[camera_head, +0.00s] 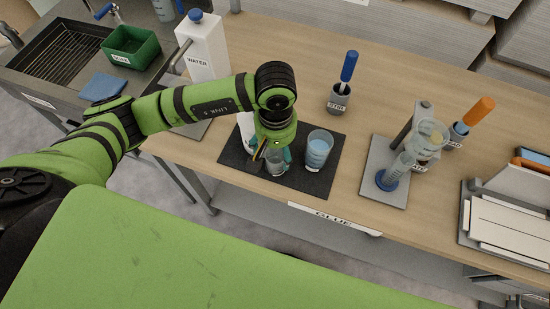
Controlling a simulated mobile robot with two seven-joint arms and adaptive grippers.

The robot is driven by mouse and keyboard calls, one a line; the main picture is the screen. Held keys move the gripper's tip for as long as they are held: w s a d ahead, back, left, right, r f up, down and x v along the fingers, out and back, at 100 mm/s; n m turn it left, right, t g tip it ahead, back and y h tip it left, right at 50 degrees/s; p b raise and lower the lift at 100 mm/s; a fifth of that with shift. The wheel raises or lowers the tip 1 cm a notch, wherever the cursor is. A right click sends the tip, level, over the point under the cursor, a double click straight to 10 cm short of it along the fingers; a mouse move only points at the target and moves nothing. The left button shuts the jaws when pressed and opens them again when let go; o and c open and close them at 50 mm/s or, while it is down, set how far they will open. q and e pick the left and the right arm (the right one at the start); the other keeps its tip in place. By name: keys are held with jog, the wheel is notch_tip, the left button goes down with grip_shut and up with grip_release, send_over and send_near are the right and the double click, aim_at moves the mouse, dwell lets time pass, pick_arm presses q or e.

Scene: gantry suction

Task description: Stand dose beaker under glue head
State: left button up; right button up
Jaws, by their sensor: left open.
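My left gripper (272,156) points down over the dark mat (235,150). It is open, its fingers around or just beside a small clear beaker (276,168); I cannot tell whether they touch it. The gripper hides the beaker's upper part. A larger clear beaker with blue liquid (319,150) stands upright on the mat, just right of the gripper. Which of the two is the dose beaker I cannot tell. I cannot make out a glue head for certain. My right gripper is not in view.
A white WATER dispenser (203,50) stands behind my left arm. A grey plate (374,158) at right carries a post, a clear cup and a blue-footed cylinder (388,180). A grey cup with a blue-handled tool (338,100) stands behind the mat. Bare wood (290,50) lies behind.

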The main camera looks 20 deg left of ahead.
aim_at(275, 155)
pick_arm(q)
notch_tip(275, 155, down, 4)
jog(key=shift+r+p, duration=0.25)
jog(key=shift+p, duration=0.1)
jog(key=shift+f, duration=0.25)
jog(key=c, duration=1.4)
jog(key=shift+r, duration=0.5)
notch_tip(275, 155, up, 17)
jog(key=b, duration=0.4)
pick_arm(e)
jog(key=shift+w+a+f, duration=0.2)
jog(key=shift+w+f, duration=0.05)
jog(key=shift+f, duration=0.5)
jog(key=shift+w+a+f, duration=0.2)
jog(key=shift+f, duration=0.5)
